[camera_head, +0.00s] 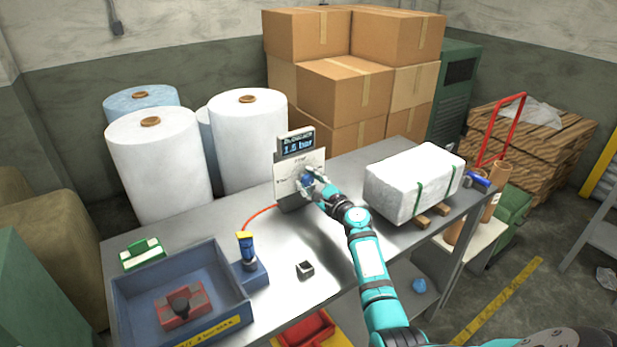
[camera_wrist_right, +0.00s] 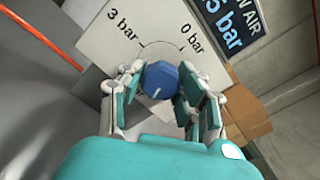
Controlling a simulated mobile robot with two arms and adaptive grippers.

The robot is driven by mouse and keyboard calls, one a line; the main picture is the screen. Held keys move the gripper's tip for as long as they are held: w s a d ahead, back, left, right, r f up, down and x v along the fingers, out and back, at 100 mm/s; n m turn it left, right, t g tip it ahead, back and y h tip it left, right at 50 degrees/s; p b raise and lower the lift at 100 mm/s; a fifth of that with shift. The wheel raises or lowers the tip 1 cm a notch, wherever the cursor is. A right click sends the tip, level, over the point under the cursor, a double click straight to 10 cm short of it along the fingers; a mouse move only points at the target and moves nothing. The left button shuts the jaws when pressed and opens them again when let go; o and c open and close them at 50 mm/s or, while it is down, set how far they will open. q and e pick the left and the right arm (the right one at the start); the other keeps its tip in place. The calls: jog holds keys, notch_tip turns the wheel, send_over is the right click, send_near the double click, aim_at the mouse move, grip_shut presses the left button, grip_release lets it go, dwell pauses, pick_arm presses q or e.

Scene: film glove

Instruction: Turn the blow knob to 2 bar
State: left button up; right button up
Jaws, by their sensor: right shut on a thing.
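The blow knob (camera_wrist_right: 161,80) is blue with a white pointer mark, set on a white dial plate (camera_wrist_right: 101,38) marked 3 bar and 0 bar. In the head view the right gripper (camera_head: 309,181) covers most of the knob. The display (camera_head: 297,144) above the plate reads 1.5 bar. It also shows partly cut off in the right wrist view (camera_wrist_right: 232,25). My left gripper is not in view.
A wrapped white block (camera_head: 414,184) stands right of the panel on the metal table (camera_head: 215,225). A blue-grey tray (camera_head: 130,297) with a red part, a blue-and-yellow tool (camera_head: 246,250) and a small dark block (camera_head: 305,269) are at the left and front. An orange hose (camera_head: 259,214) runs left of the panel.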

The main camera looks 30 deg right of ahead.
jog(key=m+p, duration=0.1)
jog(key=m, duration=0.1)
jog(key=shift+m, duration=0.4)
jog(key=shift+f+m+p, duration=0.15)
jog(key=shift+m+p, duration=0.2)
jog(key=shift+m, duration=0.15)
jog(key=shift+f, duration=0.1)
jog(key=o, duration=1.2)
jog(key=shift+s, duration=0.2)
jog(key=s, duration=1.1)
jog(key=shift+s+d, duration=0.2)
jog(key=shift+s, duration=0.15)
